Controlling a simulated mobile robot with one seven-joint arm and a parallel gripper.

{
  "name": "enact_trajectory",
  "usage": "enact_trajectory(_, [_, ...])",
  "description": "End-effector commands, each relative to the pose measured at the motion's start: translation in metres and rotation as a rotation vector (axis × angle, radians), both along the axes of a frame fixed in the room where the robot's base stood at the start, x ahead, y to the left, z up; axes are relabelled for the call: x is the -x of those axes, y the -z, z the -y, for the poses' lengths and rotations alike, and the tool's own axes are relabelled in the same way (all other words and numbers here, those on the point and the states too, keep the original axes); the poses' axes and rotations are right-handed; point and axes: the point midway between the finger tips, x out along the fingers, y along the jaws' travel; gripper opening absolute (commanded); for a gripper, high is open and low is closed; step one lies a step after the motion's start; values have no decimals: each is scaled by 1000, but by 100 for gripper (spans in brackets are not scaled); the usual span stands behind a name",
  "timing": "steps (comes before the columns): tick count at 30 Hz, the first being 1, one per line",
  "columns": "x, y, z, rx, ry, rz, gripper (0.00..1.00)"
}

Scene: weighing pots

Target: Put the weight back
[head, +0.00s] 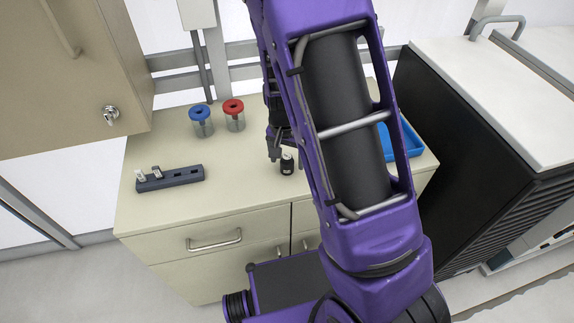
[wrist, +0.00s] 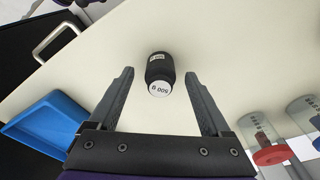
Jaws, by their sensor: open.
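My gripper (head: 280,150) is open right by the weight, with a finger on each side in the wrist view (wrist: 160,85); no contact shows. A dark slotted rack (head: 178,179) stands at the left of the top. It holds small light pieces at its left end, and slots at its right look empty.
A blue-lidded jar (head: 202,121) and a red-lidded jar (head: 234,114) stand at the back. A blue tray (head: 408,140) is at the right, partly behind my arm. The cabinet top (head: 235,165) between rack and weight is clear. A wall cupboard (head: 75,60) hangs upper left.

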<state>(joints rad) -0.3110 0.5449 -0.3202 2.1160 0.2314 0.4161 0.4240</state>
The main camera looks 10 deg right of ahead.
Motion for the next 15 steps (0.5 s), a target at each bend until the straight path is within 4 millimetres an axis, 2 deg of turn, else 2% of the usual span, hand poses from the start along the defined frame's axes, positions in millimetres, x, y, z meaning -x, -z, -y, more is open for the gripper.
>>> enact_trajectory(7, [-1,1,0,0,0,1,80])
enact_trajectory(15, [-1,1,0,0,0,1,32])
